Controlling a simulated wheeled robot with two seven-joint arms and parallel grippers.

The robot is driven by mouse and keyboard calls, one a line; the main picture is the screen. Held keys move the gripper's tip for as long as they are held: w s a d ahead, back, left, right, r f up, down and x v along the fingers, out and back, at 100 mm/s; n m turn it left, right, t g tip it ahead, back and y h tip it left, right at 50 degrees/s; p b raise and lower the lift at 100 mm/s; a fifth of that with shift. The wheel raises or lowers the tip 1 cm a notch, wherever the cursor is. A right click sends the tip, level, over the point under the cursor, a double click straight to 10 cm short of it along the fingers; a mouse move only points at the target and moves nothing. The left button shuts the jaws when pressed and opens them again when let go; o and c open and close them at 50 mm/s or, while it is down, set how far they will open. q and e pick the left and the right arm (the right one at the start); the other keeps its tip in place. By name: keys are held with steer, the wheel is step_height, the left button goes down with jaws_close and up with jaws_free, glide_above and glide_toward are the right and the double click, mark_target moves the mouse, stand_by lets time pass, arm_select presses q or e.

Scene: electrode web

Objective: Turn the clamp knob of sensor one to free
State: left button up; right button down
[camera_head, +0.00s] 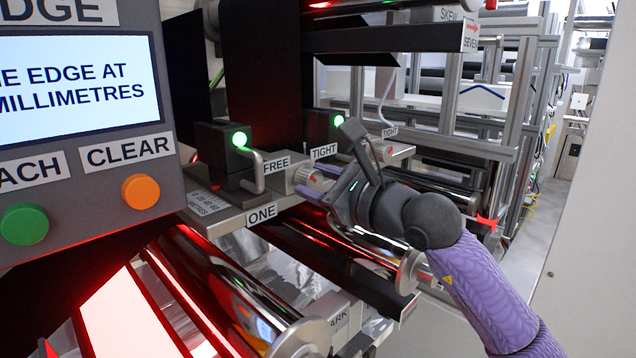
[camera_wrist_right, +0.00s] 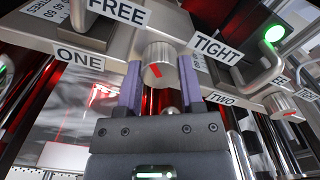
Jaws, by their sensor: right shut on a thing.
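The clamp knob of sensor one (camera_head: 303,175) is a round silvery knob on the front of a metal bracket, between the labels FREE (camera_head: 276,165) and TIGHT (camera_head: 324,151). My right gripper (camera_head: 312,183) is shut on it. In the right wrist view, the knob (camera_wrist_right: 157,58) sits between the two purple fingers of my gripper (camera_wrist_right: 161,84), and a short slanted red mark shows on its face. Sensor one (camera_head: 222,150) is a dark block with a lit green lamp, above the label ONE (camera_head: 262,214). My left gripper is not in view.
A second knob (camera_wrist_right: 283,103) stands at the right beside the label TWO (camera_wrist_right: 222,99). A bent metal handle (camera_head: 259,172) is close left of the knob. Shiny rollers (camera_head: 225,285) run below the bracket. A control panel (camera_head: 85,190) with buttons fills the left.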

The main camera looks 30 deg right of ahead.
steer(key=shift+c, duration=1.1)
jaws_free()
steer(key=b+v, duration=0.5)
steer(key=v, duration=0.5)
steer(key=shift+b, duration=0.35)
